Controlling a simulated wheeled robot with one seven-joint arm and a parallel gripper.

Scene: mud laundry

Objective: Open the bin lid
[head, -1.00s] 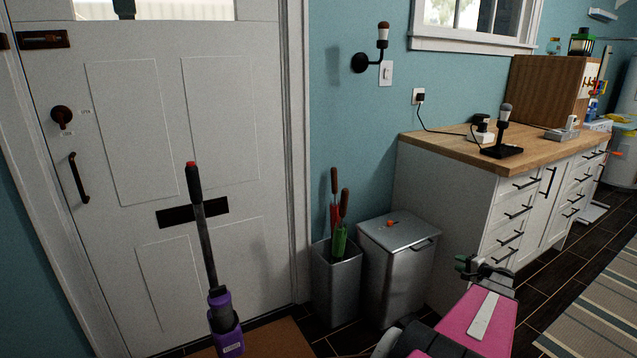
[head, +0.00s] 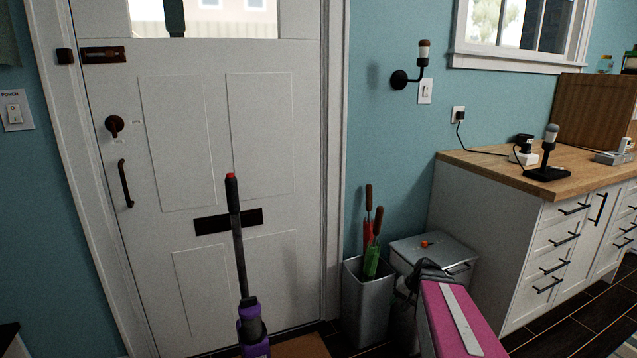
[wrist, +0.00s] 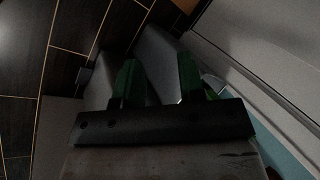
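The grey metal bin (head: 408,252) stands on the floor between the umbrella stand and the white cabinet. Its flat lid (head: 445,249) is shut, with a small orange object (head: 427,244) on top. A handle (head: 458,268) shows at the lid's front edge. My gripper (head: 418,275) is in front of the bin in the head view, and my pink arm hides much of the bin's front. In the wrist view, the two green fingers of my gripper (wrist: 158,78) are apart with nothing visibly held. Grey surfaces show beyond them, too dark to tell contact.
A grey stand (head: 366,305) with umbrellas (head: 372,245) is left of the bin. A purple stick vacuum (head: 251,325) stands before the white door (head: 190,130). The white cabinet (head: 480,225) with a wooden top is close on the right. Dark floor (head: 560,335) is open at lower right.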

